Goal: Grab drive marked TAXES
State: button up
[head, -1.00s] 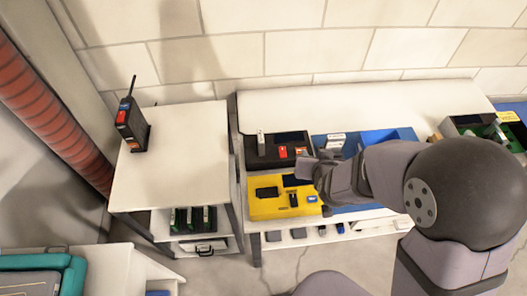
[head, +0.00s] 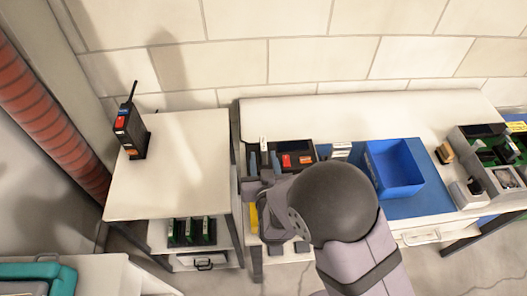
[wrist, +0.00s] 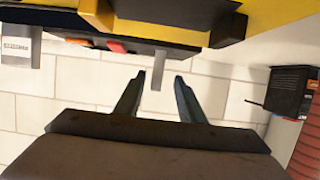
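A slim grey drive (head: 263,146) stands upright in the dark tray (head: 309,147) on the bench; it also shows in the wrist view (wrist: 158,70). No TAXES marking can be read on it. My gripper (head: 263,162) is at the tray's left part. In the wrist view, my gripper (wrist: 158,78) is open, its two fingers apart with the grey drive's end between the tips. I see gaps on both sides of the drive. Another light block with a small unreadable label (wrist: 17,47) is at the left of the wrist view. My arm hides most of the yellow tray (head: 253,218).
Red and orange items (head: 286,161) lie in the dark tray beside my gripper. A blue bin (head: 398,171) stands to the right. A radio (head: 130,130) stands on the left table (head: 180,175), which is otherwise clear. The brick wall (head: 300,60) is behind.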

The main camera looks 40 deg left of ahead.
aim_at(263, 148)
jog(key=shift+w+a+p, duration=0.3)
jog(key=shift+w+a, duration=0.05)
jog(key=shift+w, duration=0.25)
jog(key=shift+p+x, duration=0.55)
jog(key=shift+x, duration=1.55)
jog(key=shift+r, duration=0.1)
grip_shut()
